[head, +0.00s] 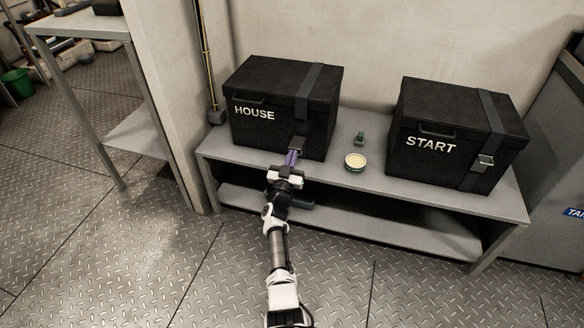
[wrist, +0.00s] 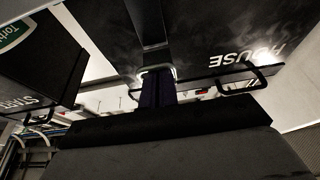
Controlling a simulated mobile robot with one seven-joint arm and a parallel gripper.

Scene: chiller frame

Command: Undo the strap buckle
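The black HOUSE box (head: 270,126) stands at the left of the bench. A dark strap (head: 306,92) runs over its lid and down its front. The strap's metal buckle (head: 298,142) is partly hidden by my fingers; its bright frame shows in the wrist view (wrist: 158,69). My gripper (head: 293,155) reaches up to the buckle from the front. Its blue fingers (wrist: 158,88) lie close together with their tips at the buckle frame. I cannot tell whether they grip it. The black START box (head: 430,165) has its own strap and buckle (head: 485,161).
Both boxes stand on a grey bench (head: 400,193) with a lower shelf. Between them are a round tin with a pale top (head: 355,161) and a small green item (head: 360,139). A side table (head: 75,26) stands at the left. The floor in front is clear.

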